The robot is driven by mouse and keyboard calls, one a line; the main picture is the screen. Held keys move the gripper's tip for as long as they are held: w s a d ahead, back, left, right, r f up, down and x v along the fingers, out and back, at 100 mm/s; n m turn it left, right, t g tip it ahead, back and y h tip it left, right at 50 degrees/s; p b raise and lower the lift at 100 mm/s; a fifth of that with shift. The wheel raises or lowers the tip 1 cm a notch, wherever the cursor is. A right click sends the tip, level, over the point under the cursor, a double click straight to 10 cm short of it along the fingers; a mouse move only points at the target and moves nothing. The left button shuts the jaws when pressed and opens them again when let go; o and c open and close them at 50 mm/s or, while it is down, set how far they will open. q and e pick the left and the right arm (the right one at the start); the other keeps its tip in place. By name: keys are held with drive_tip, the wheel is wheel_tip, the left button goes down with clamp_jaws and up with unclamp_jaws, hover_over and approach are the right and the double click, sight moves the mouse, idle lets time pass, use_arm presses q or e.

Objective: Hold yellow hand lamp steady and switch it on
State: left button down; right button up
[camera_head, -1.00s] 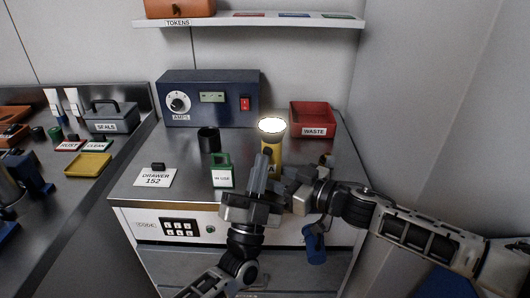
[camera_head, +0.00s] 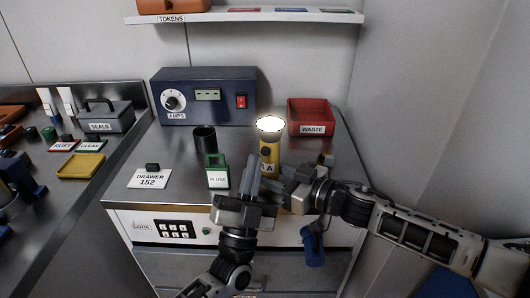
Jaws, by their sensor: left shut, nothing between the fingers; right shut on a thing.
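The yellow hand lamp (camera_head: 269,142) stands upright on the metal cabinet top, with its round lens glowing white at the top. A dark round button shows on its front, and a label with an "A" sits below. My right gripper (camera_head: 283,178) comes in from the right and is shut on the lamp low on its body; its fingers are partly hidden. My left gripper (camera_head: 253,172) is shut and empty, pointing up just in front of the lamp, left of its lower part. Whether it touches the lamp cannot be told.
A green "IN USE" tag (camera_head: 218,174) and a black cup (camera_head: 204,139) stand left of the lamp. A blue AMPS box (camera_head: 207,96) and a red WASTE bin (camera_head: 311,117) stand behind. A "DRAWER 152" card (camera_head: 150,179) lies front left.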

drive_tip(key=shift+s+a, duration=0.15)
use_arm(q)
drive_tip(key=shift+s+a, duration=0.3)
drive_tip(key=shift+s, duration=0.5)
drive_tip(key=shift+s+a, duration=0.3)
drive_tip(key=shift+s, duration=0.5)
drive_tip(key=shift+f, duration=0.1)
use_arm(e)
drive_tip(key=o, duration=0.8)
drive_tip(key=shift+o, duration=0.2)
